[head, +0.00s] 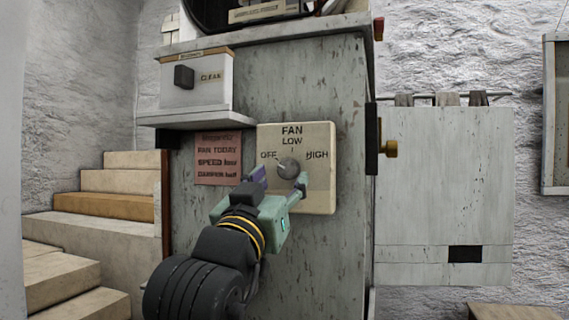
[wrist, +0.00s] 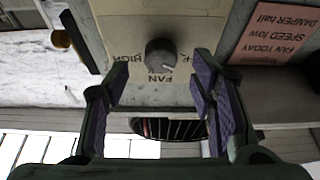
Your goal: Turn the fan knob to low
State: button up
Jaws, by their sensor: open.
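The fan knob (head: 289,167) is a round grey dial on a cream plate (head: 318,190) marked FAN, with OFF at left, LOW at top and HIGH at right. Its pale pointer mark leans to the upper left, toward OFF. My gripper (head: 279,180) is open in front of the plate, its fingertips just below and to either side of the knob. In the wrist view, which is upside down, the knob (wrist: 160,52) shows between the open fingers (wrist: 162,72), with a clear gap on both sides. I cannot tell how far the fingertips are from the plate.
A red note (head: 218,158) left of the plate reads fan today, speed low, damper half. A box with a dark switch (head: 184,76) marked CLEAN and a ledge (head: 188,118) stick out at upper left. A brass knob (head: 390,149) juts out at right.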

aim_at(287, 172)
jog(key=shift+p+x, duration=0.45)
jog(key=shift+x, duration=1.3)
jog(key=shift+c, duration=0.6)
jog(key=c, duration=1)
